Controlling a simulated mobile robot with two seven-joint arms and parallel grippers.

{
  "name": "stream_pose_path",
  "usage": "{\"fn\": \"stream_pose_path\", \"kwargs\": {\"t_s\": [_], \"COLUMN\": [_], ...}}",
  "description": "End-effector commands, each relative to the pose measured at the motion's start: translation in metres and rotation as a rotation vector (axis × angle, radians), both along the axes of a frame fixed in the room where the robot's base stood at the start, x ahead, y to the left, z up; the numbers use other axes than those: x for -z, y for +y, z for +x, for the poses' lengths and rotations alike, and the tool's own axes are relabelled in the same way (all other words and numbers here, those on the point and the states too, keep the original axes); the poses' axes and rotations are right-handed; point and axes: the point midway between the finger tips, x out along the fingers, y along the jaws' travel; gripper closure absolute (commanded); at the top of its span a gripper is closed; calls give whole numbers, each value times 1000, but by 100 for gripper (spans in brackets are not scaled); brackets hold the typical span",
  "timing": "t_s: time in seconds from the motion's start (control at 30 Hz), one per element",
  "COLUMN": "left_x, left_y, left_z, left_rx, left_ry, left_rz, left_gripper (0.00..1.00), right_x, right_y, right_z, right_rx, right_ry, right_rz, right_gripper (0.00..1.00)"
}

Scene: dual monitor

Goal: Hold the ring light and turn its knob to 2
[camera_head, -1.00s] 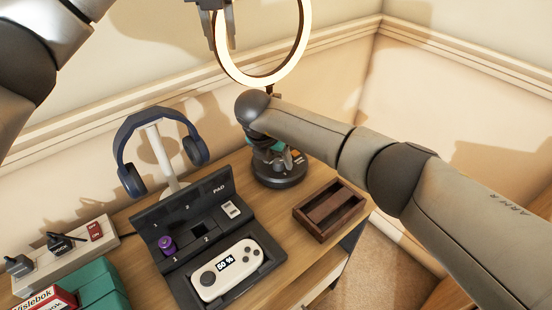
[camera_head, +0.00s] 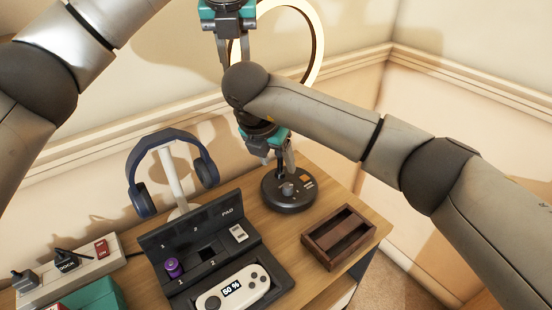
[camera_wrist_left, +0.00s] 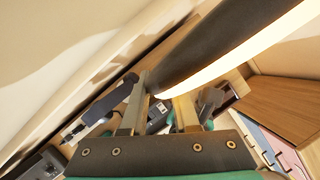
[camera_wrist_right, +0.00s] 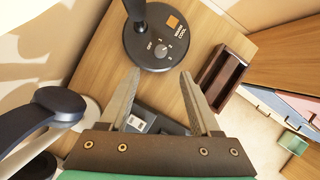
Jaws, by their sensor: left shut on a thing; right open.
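The ring light's glowing ring (camera_head: 318,45) stands upright at the top of the head view, and its round black base (camera_head: 289,192) rests on the desk. My left gripper (camera_head: 234,50) is shut on the ring's left side; the ring also crosses its jaws in the left wrist view (camera_wrist_left: 205,45). A small knob (camera_head: 287,188) sits on the base; the right wrist view shows the knob (camera_wrist_right: 161,51) beside OFF and number marks. Its setting is unclear. My right gripper (camera_wrist_right: 158,74) is open and empty, above and short of the knob.
A wooden tray (camera_head: 318,250) lies right of the base, near the desk edge. A black pad dock (camera_head: 158,240) with a white controller (camera_head: 212,302) is in front. Headphones on a stand (camera_head: 170,170) are to the left. A power strip (camera_head: 75,270) lies far left.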

Motion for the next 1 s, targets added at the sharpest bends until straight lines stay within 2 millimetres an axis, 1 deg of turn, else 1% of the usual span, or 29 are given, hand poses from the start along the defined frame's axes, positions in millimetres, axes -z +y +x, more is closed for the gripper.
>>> {"fn": "stream_pose_path", "kwargs": {"t_s": [0.37,0.4,0.7,1.0], "left_x": [0,0,0,-3], "left_y": [0,0,0,0], "left_z": [0,0,0,-1], "left_rx": [0,0,0,0], "left_ry": [0,0,0,-1], "left_rz": [-1,-1,0,-1], "left_gripper": [100,69,36,36], "right_x": [-2,-2,-2,-2], "right_y": [1,1,1,1], "right_z": [-1,-1,-1,-1], "right_rx": [-1,-1,-1,-1], "right_ry": [0,0,0,0], "right_rz": [1,1,1,1], "right_gripper": [36,36,36,36]}}
